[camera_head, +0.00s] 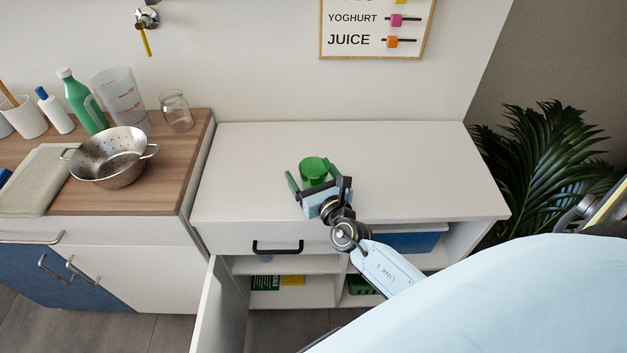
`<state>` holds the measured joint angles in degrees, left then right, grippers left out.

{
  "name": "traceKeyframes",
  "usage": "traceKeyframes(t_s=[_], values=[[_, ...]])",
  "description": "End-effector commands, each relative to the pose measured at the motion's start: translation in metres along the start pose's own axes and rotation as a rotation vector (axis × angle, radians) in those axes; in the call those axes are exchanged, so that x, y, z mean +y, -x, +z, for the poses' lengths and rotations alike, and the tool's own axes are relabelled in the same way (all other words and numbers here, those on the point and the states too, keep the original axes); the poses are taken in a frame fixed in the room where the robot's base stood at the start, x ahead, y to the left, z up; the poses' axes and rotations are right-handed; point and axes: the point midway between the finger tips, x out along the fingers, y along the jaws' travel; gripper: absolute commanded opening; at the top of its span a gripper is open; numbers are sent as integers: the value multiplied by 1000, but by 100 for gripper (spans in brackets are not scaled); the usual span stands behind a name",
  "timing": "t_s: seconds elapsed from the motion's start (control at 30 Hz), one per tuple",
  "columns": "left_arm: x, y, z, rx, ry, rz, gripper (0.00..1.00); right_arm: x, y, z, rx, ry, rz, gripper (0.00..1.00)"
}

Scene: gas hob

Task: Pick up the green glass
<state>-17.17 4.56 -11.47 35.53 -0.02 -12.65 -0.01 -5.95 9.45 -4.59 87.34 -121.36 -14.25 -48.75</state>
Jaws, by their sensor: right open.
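The green glass (313,168) stands on the white counter top, left of the counter's middle. My right gripper (312,176) reaches in from the lower right. Its jaws are open, with green-tipped fingers on the left and right sides of the glass. I cannot tell whether a finger touches it. The gripper body hides the lower front of the glass. My left gripper does not show.
The white counter (420,165) is otherwise clear. A wooden worktop at left holds a metal colander (108,160), a glass jar (176,112), a measuring jug (122,98) and a green bottle (82,100). A cabinet door (220,310) stands open below. A plant (545,160) is at right.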

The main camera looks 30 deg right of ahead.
Motion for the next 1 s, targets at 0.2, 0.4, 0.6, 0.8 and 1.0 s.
traceKeyframes(t_s=[0.2, 0.4, 0.6, 0.8, 1.0], values=[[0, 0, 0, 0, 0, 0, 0, 0, -4, 0, 1, 0, 0, 82], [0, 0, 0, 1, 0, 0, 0, 0, -4, 0, 1, 0, 0, 65], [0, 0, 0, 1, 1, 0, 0, 0, -4, 0, 1, 0, 0, 39], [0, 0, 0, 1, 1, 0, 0, 0, -4, 0, -1, 0, 0, 29], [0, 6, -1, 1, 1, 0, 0, 0, -4, 10, -2, -1, -2, 29]])
